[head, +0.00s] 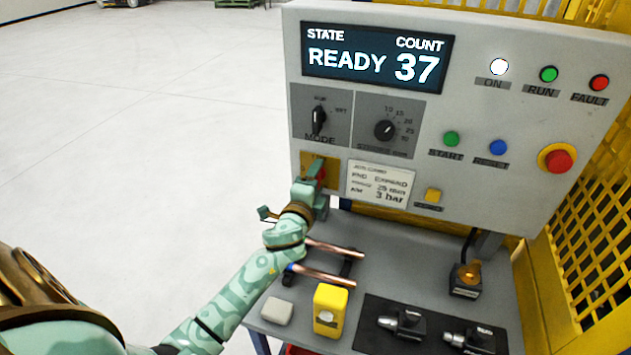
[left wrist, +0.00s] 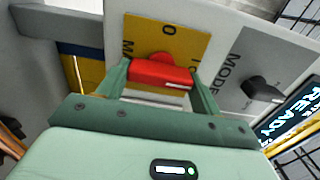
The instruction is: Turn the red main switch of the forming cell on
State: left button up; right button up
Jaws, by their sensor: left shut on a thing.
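The red main switch (left wrist: 160,72) sits on a yellow plate (left wrist: 190,42) in the left wrist view, with the mark 0 above it. My left gripper (left wrist: 162,78) is shut on the red handle, one finger at each end. In the head view my left gripper (head: 312,180) is at the lower left of the grey control panel (head: 470,100) and hides most of the switch. The display (head: 376,57) reads STATE READY and COUNT 37, and the white ON lamp (head: 499,67) is lit. My right gripper is not in view.
Below the panel, a grey table holds copper tubes (head: 325,275), a yellow box (head: 330,308), a light block (head: 277,311) and black tools on a dark mat (head: 372,340). A red emergency button (head: 558,160) is at the panel's right. Yellow mesh fencing (head: 600,240) stands at the right.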

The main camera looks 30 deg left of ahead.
pick_arm(q)
jog(key=shift+f, duration=0.1)
jog(key=o, duration=1)
jog(key=shift+s+d, duration=0.1)
jog(key=b+v, duration=0.1)
jog(key=v, duration=1.5)
jog(key=shift+d, duration=0.1)
